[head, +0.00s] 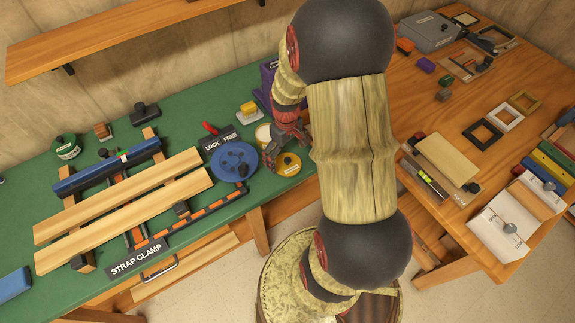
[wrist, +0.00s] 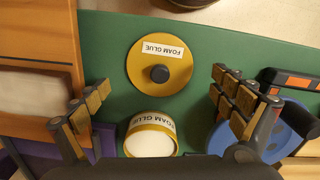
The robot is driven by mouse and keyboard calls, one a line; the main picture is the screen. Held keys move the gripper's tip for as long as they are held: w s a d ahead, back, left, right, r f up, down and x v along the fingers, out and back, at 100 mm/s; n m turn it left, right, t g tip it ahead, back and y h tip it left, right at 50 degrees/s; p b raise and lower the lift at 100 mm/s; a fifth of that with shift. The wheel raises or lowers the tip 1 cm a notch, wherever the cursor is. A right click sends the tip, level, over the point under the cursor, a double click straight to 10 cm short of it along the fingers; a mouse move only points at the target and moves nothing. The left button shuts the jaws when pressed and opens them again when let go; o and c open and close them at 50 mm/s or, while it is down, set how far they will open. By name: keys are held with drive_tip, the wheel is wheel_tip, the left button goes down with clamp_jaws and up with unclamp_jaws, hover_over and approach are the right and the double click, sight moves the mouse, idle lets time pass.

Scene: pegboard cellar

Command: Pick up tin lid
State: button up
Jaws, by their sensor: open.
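The tin lid (wrist: 143,68) is a round yellow disc with a dark knob and a FOAM GLUE label. It lies flat on the green bench top, and also shows in the head view (head: 283,168). The foam glue tin (wrist: 138,129), yellow with a pale top, stands beside it, lower in the wrist view; it is partly hidden in the head view (head: 262,135). My gripper (wrist: 162,100) is open and empty, its fingers spread wide to either side. The lid appears beyond the fingertips, not touched by them. In the head view my gripper (head: 290,137) is above the bench beside the lid.
A blue disc (head: 232,160) with a LOCK/FREE sign (head: 221,139) lies left of the lid. A purple object (head: 268,72) stands behind my gripper. The strap clamp (head: 130,215) with wooden boards fills the left bench. The bench's front edge is near the lid.

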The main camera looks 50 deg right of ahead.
wheel_tip(320, 180, down, 2)
drive_tip(key=shift+f, duration=0.15)
drive_tip(key=shift+c, duration=0.3)
drive_tip(key=c, duration=1.1)
drive_tip(key=shift+s+a+f, duration=0.1)
drive_tip(key=shift+s+a, duration=0.05)
drive_tip(key=shift+s, duration=0.05)
drive_tip(key=c, duration=0.3)
